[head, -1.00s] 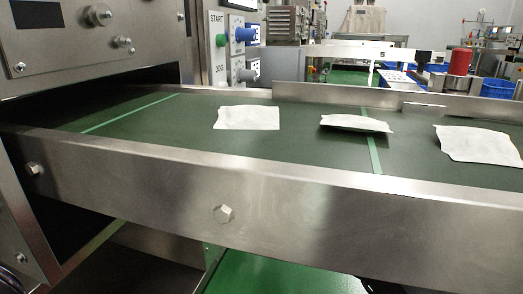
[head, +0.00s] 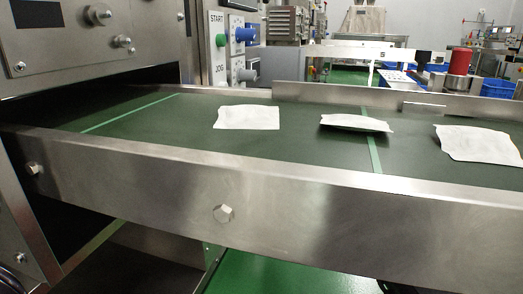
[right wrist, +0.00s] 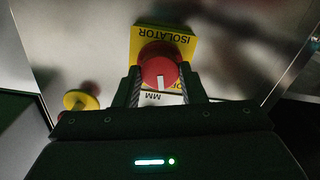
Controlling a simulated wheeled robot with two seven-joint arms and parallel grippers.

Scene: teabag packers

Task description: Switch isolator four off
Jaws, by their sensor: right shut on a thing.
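In the right wrist view an isolator has a square yellow plate (right wrist: 178,42) with ISOLATOR printed on it, upside down in the picture. Its round red knob (right wrist: 158,62) carries a short white mark, which lies roughly upright in the picture. My right gripper (right wrist: 161,76) is shut on the red knob, one finger on each side. A white label (right wrist: 152,98) below the knob is partly hidden; its number cannot be read. The isolator does not show in the head view. My left gripper is in neither view.
A red button on a yellow base (right wrist: 80,98) stands on the metal panel left of the isolator. In the head view a green conveyor (head: 310,140) carries white packets (head: 247,117). A START/JOG button panel (head: 217,48) stands behind it.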

